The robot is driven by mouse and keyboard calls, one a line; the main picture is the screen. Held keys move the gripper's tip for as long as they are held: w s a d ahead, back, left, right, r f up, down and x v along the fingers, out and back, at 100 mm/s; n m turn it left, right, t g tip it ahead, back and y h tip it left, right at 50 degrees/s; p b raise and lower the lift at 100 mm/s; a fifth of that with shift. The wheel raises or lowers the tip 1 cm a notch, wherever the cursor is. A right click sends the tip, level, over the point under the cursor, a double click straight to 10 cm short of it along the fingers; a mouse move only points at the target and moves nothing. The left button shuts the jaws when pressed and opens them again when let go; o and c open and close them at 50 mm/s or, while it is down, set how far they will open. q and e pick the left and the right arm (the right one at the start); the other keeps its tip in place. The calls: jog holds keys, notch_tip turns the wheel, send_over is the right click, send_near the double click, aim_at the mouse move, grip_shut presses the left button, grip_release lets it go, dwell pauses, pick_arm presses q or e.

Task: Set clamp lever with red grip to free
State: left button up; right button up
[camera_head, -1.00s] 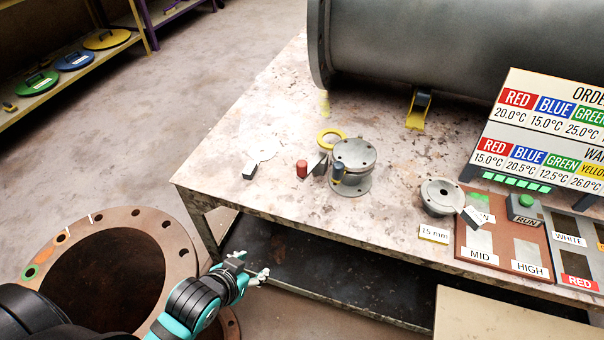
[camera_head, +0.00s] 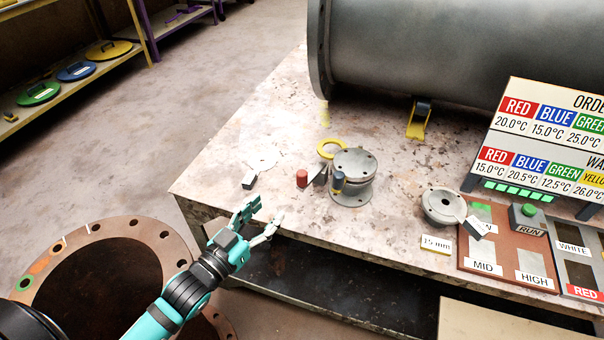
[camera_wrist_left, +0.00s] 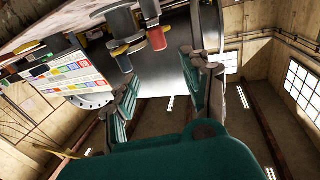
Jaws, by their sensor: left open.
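The clamp lever with the red grip (camera_head: 302,178) stands at the left side of a grey flanged clamp body (camera_head: 354,168) on the table. A second lever with a dark blue grip (camera_head: 338,181) is at the front of the same body. My left gripper (camera_head: 263,214) is open and empty at the table's front edge, to the lower left of the red grip and apart from it. In the left wrist view the red grip (camera_wrist_left: 157,38) shows beyond the open fingers (camera_wrist_left: 160,72). My right gripper is not in view.
A round fitting (camera_head: 442,205) and a control board (camera_head: 512,265) are to the right. A big grey pipe (camera_head: 420,50) lies at the back.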

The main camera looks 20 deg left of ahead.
aim_at(299, 178)
pick_arm(q)
jog(key=b+x, duration=0.1)
jog(key=x, duration=1.2)
jog(key=shift+w, duration=0.15)
jog(key=shift+w+d, duration=0.2)
jog(key=shift+w, duration=0.3)
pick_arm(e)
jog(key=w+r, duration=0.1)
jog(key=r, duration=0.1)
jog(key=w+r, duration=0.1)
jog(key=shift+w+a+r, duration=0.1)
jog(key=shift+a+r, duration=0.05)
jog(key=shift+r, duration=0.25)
pick_arm(q)
grip_shut()
jog(key=shift+f, duration=0.1)
